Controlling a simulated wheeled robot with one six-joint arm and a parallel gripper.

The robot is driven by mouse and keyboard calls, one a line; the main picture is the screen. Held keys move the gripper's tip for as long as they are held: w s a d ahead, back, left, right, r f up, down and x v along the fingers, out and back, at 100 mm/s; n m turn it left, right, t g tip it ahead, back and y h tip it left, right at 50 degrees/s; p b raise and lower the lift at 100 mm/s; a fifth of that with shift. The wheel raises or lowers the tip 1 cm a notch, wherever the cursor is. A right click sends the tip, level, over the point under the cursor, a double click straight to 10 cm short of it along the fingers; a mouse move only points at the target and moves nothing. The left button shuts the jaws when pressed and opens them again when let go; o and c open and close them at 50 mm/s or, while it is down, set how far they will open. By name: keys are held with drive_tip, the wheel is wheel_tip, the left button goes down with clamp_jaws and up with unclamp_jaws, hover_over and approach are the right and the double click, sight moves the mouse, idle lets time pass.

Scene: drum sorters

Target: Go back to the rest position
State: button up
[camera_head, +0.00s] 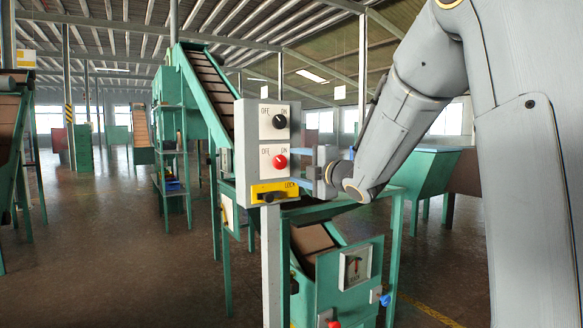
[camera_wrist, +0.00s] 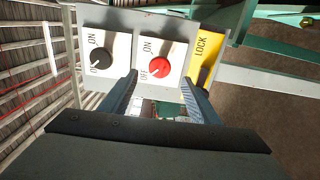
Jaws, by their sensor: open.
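A grey control box (camera_head: 245,150) stands on a post near the middle of the head view. It carries a black knob (camera_head: 280,121), a red knob (camera_head: 280,161) and a yellow lock panel (camera_head: 264,188) with a dark latch. The black knob (camera_wrist: 104,57) is left of the fingers.
A green conveyor (camera_head: 212,90) rises behind the box. A green machine (camera_head: 340,280) with a dial panel (camera_head: 355,267) stands below and right. A green bin (camera_head: 422,172) is behind my arm. Open floor (camera_head: 110,240) lies to the left.

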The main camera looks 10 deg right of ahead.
drive_tip(key=shift+s, duration=0.3)
drive_tip(key=shift+d+f, duration=0.1)
drive_tip(key=s+d+f+m+g+h+p, duration=0.1)
drive_tip(key=s+f+m+g+h+p, duration=0.2)
drive_tip(key=s+f+m, duration=0.55)
drive_tip(key=s+d+f+m+g+h+p, duration=0.1)
drive_tip(key=s+f+m+g+h, duration=0.35)
drive_tip(key=f, duration=0.65)
drive_tip(key=s+a+f+m+g+p, duration=0.1)
drive_tip(key=s+f+m+g, duration=0.2)
drive_tip(key=s, duration=0.6)
drive_tip(key=s+a+f+m+g+y, duration=0.1)
drive_tip(key=s+a+f+m+g, duration=0.1)
drive_tip(key=s, duration=0.7)
drive_tip(key=s+a+f+m+g+y+p, duration=0.1)
drive_tip(key=s+a+f+m+g, duration=0.1)
drive_tip(key=s, duration=0.7)
drive_tip(key=f+m+g, duration=0.1)
drive_tip(key=m+g, duration=0.1)
drive_tip(key=shift+s+a+f+g+p, duration=0.15)
drive_tip(key=shift+a+f+g+p, duration=0.1)
drive_tip(key=shift+f+g+p, duration=0.1)
